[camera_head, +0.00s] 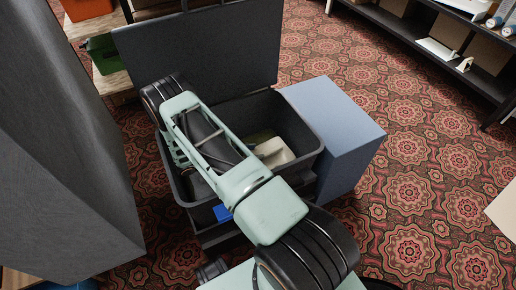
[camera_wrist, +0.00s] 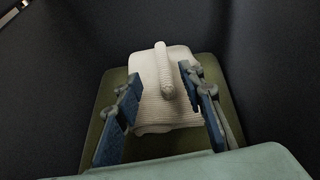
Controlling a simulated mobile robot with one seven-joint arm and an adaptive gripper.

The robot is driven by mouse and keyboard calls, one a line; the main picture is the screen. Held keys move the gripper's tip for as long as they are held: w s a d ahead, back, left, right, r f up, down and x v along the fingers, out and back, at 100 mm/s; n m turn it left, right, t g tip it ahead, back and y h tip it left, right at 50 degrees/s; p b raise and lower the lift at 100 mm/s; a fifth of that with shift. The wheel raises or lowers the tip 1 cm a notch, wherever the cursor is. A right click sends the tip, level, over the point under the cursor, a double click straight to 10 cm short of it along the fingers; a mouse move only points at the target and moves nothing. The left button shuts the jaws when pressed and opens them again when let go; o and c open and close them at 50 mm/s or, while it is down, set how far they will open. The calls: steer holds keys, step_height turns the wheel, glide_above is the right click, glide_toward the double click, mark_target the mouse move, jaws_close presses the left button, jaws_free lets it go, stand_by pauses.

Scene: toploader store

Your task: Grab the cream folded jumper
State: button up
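The cream folded jumper (camera_wrist: 150,95) lies inside a dark bin, on top of an olive-green folded item (camera_wrist: 90,118). A cream item, likely the same jumper, shows in the head view (camera_head: 274,152) beside my arm. My gripper (camera_wrist: 158,98) is open, its blue-padded fingers apart on either side of the jumper, seen from above. I cannot tell whether the fingers touch it.
The dark bin (camera_head: 300,135) has high walls close around my gripper. A raised dark panel (camera_head: 200,45) stands behind it, and a blue-grey box (camera_head: 340,130) on its right. A large grey block (camera_head: 60,150) is at left. Patterned carpet (camera_head: 420,190) is clear at right, before shelves (camera_head: 440,35).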

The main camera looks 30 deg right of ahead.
mark_target(269, 151)
steer(key=shift+x, duration=0.95)
steer(key=x, duration=0.2)
steer(key=b+x, duration=0.1)
steer(key=x, duration=0.1)
steer(key=b+x, duration=0.1)
steer(key=x, duration=0.1)
steer(key=shift+s+f, duration=0.25)
steer(key=shift+f, duration=0.15)
steer(key=shift+d+f, duration=0.1)
steer(key=shift+d, duration=0.3)
steer(key=shift+w, duration=0.1)
jaws_close()
steer(key=shift+h, duration=0.3)
